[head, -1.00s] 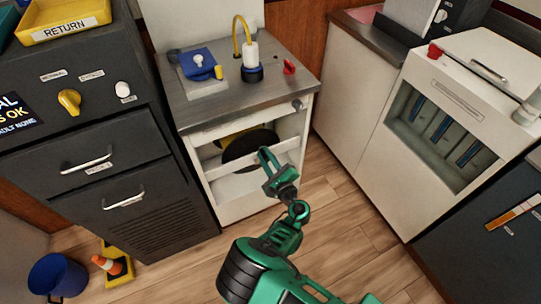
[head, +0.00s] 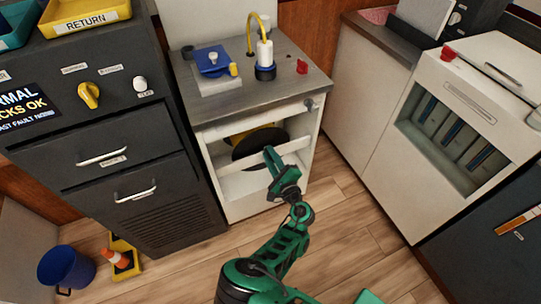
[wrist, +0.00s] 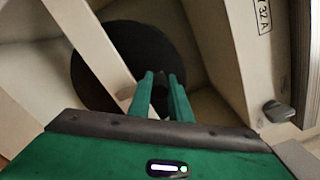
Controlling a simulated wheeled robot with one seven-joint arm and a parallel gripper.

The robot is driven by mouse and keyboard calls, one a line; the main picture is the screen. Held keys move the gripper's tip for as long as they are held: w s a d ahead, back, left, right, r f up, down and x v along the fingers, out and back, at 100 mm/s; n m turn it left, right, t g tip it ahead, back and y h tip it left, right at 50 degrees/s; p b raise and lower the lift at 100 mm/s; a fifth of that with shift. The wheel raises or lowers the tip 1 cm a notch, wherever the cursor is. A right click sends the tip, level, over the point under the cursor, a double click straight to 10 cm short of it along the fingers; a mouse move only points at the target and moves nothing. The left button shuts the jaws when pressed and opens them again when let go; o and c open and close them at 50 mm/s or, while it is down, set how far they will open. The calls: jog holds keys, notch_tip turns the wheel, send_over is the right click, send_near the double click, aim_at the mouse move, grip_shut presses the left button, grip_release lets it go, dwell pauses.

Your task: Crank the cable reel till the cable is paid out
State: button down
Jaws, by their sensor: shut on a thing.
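The cable reel, a black disc (head: 246,151) with yellow cable (head: 262,134) behind it, sits inside the open front of a white cabinet (head: 216,172), behind a cross bar. The dark disc fills the middle of the wrist view (wrist: 150,48). My green gripper (head: 269,153) reaches to the reel from the front. In the wrist view its two fingers (wrist: 160,88) are close together in front of the disc, shut on a small dark part between them, apparently the reel's crank handle. The fingers hide most of that part.
Pale cabinet bars run close beside my fingers, and a grey latch-like knob (wrist: 279,111) is at right. Above the reel are a blue box (head: 213,61) and a white plug (head: 265,56). A blue bin (head: 66,269) stands at lower left.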

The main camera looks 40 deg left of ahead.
jog(key=c, duration=1.6)
grip_release()
jog(key=shift+f, duration=0.1)
jog(key=v, duration=0.7)
jog(key=shift+s+d+f, duration=0.15)
jog(key=shift+d+f, duration=0.05)
jog(key=shift+d, duration=0.05)
